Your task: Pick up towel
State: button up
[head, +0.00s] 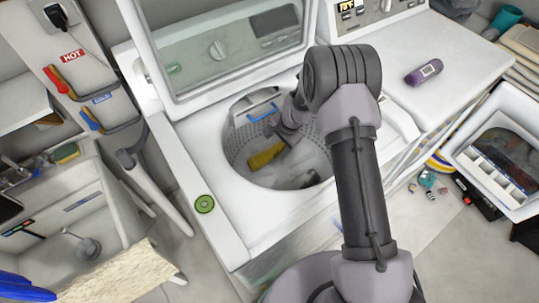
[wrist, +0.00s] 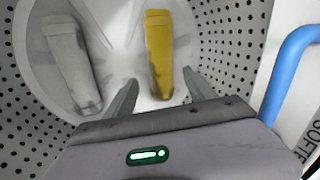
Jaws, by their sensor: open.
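A yellow folded cloth (head: 265,157), towel-like, lies inside the washer drum. It also shows in the wrist view (wrist: 158,45) as a long narrow strip. A grey-white folded cloth (wrist: 70,58) lies to its left in the wrist view. I cannot tell which one the task means by towel. My gripper (head: 281,139) is inside the drum opening, over the yellow cloth. In the wrist view my gripper (wrist: 160,77) is open, with one finger on each side of the yellow cloth's near end. Nothing is held. I cannot tell if the fingers touch the cloth.
The perforated drum wall (wrist: 230,45) surrounds the cloths closely. A blue handle (wrist: 288,70) stands at the right in the wrist view. The raised washer lid (head: 225,55) stands behind the opening. A purple bottle (head: 424,72) lies on the neighbouring machine. A sink (head: 75,215) is at left.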

aim_at(271, 152)
jog(key=b+x, duration=0.1)
jog(key=x, duration=0.4)
jog(key=b+x, duration=0.2)
jog(key=x, duration=0.3)
jog(key=shift+a, duration=0.2)
jog(key=shift+r, duration=0.15)
jog(key=c, duration=1.2)
